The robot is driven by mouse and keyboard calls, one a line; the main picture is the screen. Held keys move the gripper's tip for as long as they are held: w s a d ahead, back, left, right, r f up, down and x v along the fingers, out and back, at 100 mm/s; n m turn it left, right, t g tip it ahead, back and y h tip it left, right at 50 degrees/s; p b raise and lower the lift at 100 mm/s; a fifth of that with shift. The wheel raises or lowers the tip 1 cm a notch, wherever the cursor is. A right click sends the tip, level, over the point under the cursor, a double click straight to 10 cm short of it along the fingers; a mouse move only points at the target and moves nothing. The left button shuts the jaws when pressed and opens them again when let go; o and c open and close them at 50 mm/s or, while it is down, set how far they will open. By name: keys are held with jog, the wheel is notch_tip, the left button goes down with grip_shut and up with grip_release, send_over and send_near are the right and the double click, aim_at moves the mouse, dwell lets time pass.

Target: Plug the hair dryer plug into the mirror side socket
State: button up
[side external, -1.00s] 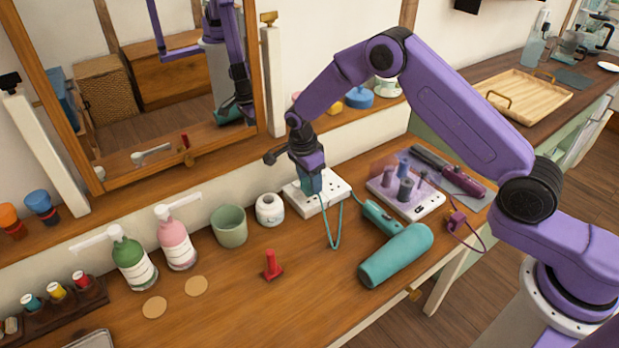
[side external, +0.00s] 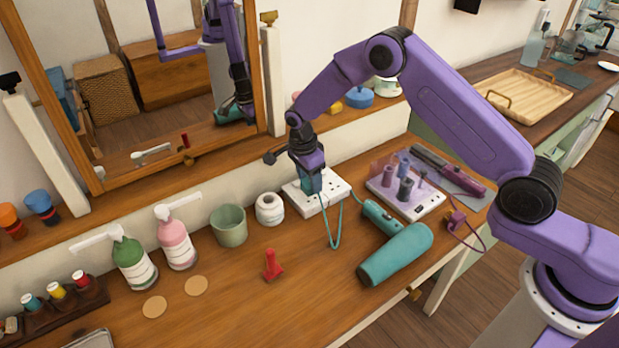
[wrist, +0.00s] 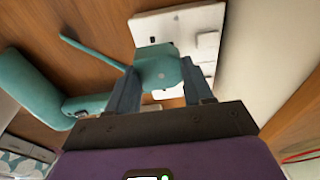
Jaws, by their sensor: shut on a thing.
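My gripper (side external: 310,182) is shut on the teal hair dryer plug (wrist: 158,70), which sits between the two fingers in the wrist view. The plug is over the left part of the white socket block (side external: 328,190), at or just above its face; I cannot tell whether its pins are in the holes. The socket block also shows in the wrist view (wrist: 205,22), with open holes beside the plug. A teal cord runs from the plug to the teal hair dryer (side external: 395,255), lying on the wooden counter. The plug's pins are hidden.
A second power strip (side external: 405,195) with grey and purple pieces stands to the right, near a purple plug (side external: 456,222). A white jar (side external: 270,209), green cup (side external: 229,226) and red piece (side external: 272,265) stand left. The mirror (side external: 140,90) rises behind.

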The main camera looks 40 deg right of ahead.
aim_at(308, 182)
jog(key=shift+f, duration=1.85)
jog(key=o, duration=1.1)
jog(key=a+r, duration=0.1)
jog(key=r, duration=1)
jog(key=a+r, duration=0.1)
jog(key=r, duration=0.5)
jog(key=shift+a+r, duration=0.15)
jog(key=shift+a, duration=0.2)
